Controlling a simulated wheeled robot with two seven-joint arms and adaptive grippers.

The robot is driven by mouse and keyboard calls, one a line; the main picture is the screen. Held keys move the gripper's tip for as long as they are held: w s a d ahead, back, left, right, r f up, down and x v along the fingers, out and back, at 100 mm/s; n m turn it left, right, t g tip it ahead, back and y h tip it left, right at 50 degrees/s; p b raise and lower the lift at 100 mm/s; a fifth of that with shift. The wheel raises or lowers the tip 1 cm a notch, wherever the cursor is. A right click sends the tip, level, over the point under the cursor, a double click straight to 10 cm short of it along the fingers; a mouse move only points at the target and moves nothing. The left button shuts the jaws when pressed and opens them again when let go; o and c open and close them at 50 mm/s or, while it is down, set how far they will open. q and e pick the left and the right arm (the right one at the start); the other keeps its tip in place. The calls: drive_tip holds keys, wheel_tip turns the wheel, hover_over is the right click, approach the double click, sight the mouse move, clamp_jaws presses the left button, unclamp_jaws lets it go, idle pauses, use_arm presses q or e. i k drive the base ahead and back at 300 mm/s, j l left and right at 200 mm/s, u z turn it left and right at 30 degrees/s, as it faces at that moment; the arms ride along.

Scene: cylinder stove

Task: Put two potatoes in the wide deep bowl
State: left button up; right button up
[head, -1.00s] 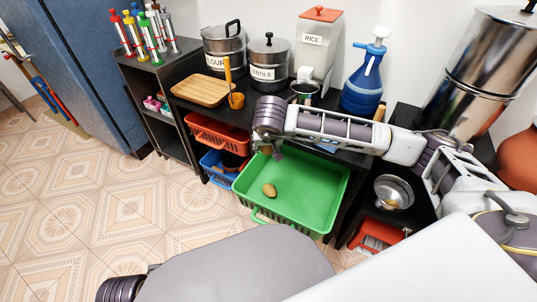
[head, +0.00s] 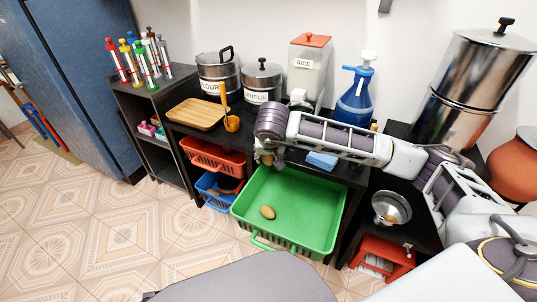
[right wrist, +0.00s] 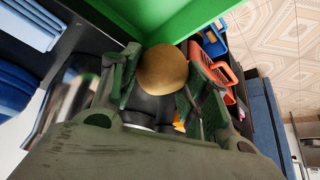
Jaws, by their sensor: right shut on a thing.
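My right gripper (head: 268,160) is over the back left part of the green basket (head: 310,205). In the right wrist view it is shut on a brown potato (right wrist: 163,70), held between its two fingers (right wrist: 160,85). Another potato (head: 268,212) lies on the basket floor, towards the front left. A round metal bowl (head: 398,204) sits on the low shelf to the right of the basket. Its inside shows a small brownish patch that I cannot identify. My left gripper is not in view.
Orange (head: 213,155) and blue (head: 216,190) baskets stand left of the green one. The counter above holds a cutting board (head: 196,114), pots, a rice container (head: 308,72) and a blue spray bottle (head: 355,97). A red-orange stand (head: 385,257) is below the bowl.

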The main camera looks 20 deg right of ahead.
sight(377, 210)
drive_tip(key=j+z, duration=0.45)
drive_tip(key=j, duration=0.15)
drive_tip(key=i+j+z, duration=0.1)
drive_tip(key=j+z, duration=0.15)
drive_tip(key=j, duration=0.15)
drive_tip(key=j+z, duration=0.25)
drive_tip(key=j, duration=0.15)
drive_tip(key=i+j+z, duration=0.35)
drive_tip(key=j+z, duration=0.15)
drive_tip(key=i+j+z, duration=0.25)
drive_tip(key=j, duration=0.15)
drive_tip(key=k, duration=0.1)
